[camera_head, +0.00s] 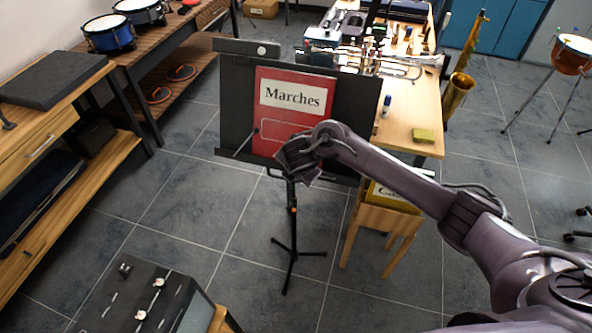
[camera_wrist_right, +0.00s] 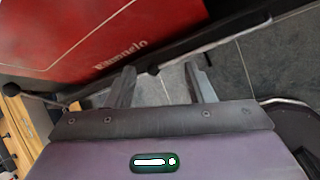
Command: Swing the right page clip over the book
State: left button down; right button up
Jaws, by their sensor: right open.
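The red book "Marches" (camera_head: 292,100) stands closed and upright on the black music stand (camera_head: 237,100). A thin left page clip with a small ball end (camera_head: 256,130) shows at the book's lower left. My right gripper (camera_head: 296,165) is in front of the book's lower right part and hides the stand's ledge there; the right clip cannot be made out in the head view. In the right wrist view my gripper (camera_wrist_right: 160,70) is open. My left gripper is out of view.
A wooden table (camera_head: 410,130) with a trumpet (camera_head: 385,67) and small items is behind the stand at right. A wooden stool (camera_head: 385,220) stands beside the stand. A black amplifier-like box (camera_head: 145,300) is at the front left. Floor left of the stand is clear.

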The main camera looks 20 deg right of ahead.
jog(key=shift+a, duration=0.1)
grip_shut()
jog(key=shift+d, duration=0.25)
dwell(0.4)
